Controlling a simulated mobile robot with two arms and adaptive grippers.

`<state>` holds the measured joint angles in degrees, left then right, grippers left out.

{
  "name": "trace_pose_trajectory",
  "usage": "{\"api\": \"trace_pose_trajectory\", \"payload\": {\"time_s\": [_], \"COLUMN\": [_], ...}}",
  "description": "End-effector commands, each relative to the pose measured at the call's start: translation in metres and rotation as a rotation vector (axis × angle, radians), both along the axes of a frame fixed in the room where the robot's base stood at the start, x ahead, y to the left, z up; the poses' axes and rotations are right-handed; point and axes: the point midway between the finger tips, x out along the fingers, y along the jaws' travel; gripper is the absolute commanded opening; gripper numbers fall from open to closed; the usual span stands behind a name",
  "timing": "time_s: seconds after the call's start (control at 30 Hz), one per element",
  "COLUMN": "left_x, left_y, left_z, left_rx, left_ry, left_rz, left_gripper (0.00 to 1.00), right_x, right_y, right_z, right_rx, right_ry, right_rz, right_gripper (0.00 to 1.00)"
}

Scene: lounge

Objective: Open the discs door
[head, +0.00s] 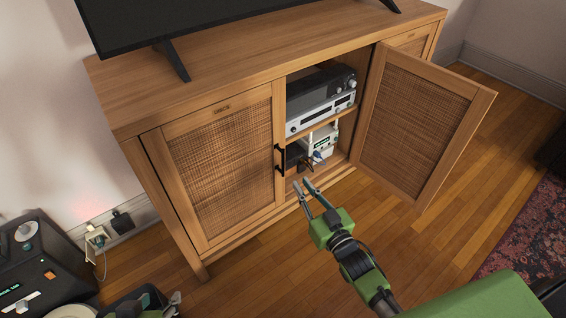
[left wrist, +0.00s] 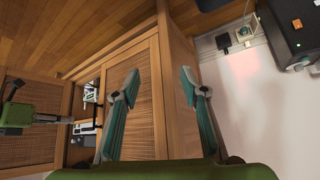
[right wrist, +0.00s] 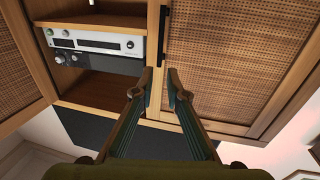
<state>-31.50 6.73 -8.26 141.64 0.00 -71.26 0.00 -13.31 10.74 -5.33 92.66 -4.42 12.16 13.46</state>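A wooden cabinet (head: 130,118) has a shut rattan door (head: 222,160) at the left with a dark bar handle (head: 280,160). A second rattan door (head: 415,120) stands swung open to the right. Another labelled front shows partly behind it. My right gripper (head: 303,184) is slightly open and empty, in front of and below the handle; in the right wrist view the handle (right wrist: 163,36) stands beyond its parted fingertips. My left gripper (left wrist: 160,88) is open and empty near the cabinet's left corner, barely showing in the head view.
The open bay holds a dark device, a silver player (head: 320,113) and a small white box (head: 320,142). A television (head: 150,22) stands on top. A dark appliance (head: 40,262) stands at the lower left, by a wall socket (head: 97,238). Wooden floor lies clear in front; a rug (head: 530,235) is at right.

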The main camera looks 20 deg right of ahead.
Motion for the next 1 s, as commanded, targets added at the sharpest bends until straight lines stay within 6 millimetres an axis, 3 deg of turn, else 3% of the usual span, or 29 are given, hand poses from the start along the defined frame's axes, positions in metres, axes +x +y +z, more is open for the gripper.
{"api": "trace_pose_trajectory", "payload": {"time_s": [0.27, 0.6, 1.0], "left_x": [0.041, 0.085, 0.105], "left_y": [-0.014, -0.034, -0.047], "left_z": [0.027, 0.082, 0.146], "left_rx": [-0.045, -0.116, -0.189], "left_ry": [-0.206, -0.515, -0.809], "left_rz": [-0.016, -0.037, -0.055], "left_gripper": [0.4, 0.4, 0.4], "right_x": [0.038, 0.086, 0.125], "right_y": [0.006, 0.013, 0.019], "right_z": [-0.001, -0.002, -0.001], "right_rx": [0.0, 0.0, 0.001], "right_ry": [-0.001, 0.001, 0.003], "right_rz": [0.0, 0.0, -0.001], "right_gripper": [0.14, 0.14, 0.14]}}
